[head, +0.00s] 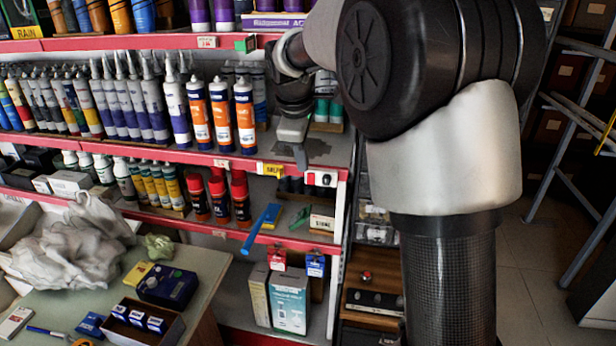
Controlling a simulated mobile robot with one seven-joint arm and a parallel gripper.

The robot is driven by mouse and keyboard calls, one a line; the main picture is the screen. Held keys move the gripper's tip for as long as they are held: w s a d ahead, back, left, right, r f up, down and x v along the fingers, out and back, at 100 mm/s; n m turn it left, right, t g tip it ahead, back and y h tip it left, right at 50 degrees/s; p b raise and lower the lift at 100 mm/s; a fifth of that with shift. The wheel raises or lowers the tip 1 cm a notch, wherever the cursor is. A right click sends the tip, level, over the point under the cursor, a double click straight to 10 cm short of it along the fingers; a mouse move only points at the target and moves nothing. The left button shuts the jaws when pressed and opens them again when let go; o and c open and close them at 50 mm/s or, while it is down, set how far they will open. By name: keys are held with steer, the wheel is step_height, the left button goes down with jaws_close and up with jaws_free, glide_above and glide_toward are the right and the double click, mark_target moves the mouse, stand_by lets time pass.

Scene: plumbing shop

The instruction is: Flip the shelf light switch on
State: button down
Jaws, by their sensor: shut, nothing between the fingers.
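A small white switch plate (320,179) is fixed to the front edge of the red shelf rail, near its right end. It has a red part on the left and a dark part on the right; it is too small to tell which way the switch is set. My gripper (301,163) points down with its fingers together and empty. In the picture its tips are just above and left of the switch plate. I cannot tell whether they touch it or the shelf edge.
Shelves of tubes and bottles (220,115) fill the left and middle. A cluttered table (215,262) stands front left. Bare floor (530,260) shows at right, beside a metal rack.

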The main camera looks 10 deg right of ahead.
mark_target(309, 178)
stand_by(0.3)
steer(key=w+d+f, duration=0.1)
steer(key=w+f, duration=0.1)
steer(key=f, duration=0.1)
steer(key=w+f, duration=0.2)
steer(key=f, duration=0.1)
steer(key=w+d+f, duration=0.1)
steer(key=w+f, duration=0.1)
steer(key=f, duration=0.2)
steer(key=shift+d+p, duration=0.3)
steer(key=shift+w+d, duration=0.15)
steer(key=shift+w, duration=0.15)
steer(key=shift+w+d+f, duration=0.15)
steer(key=shift+w+f, duration=0.05)
steer(key=shift+w, duration=0.05)
steer(key=shift+r, duration=0.25)
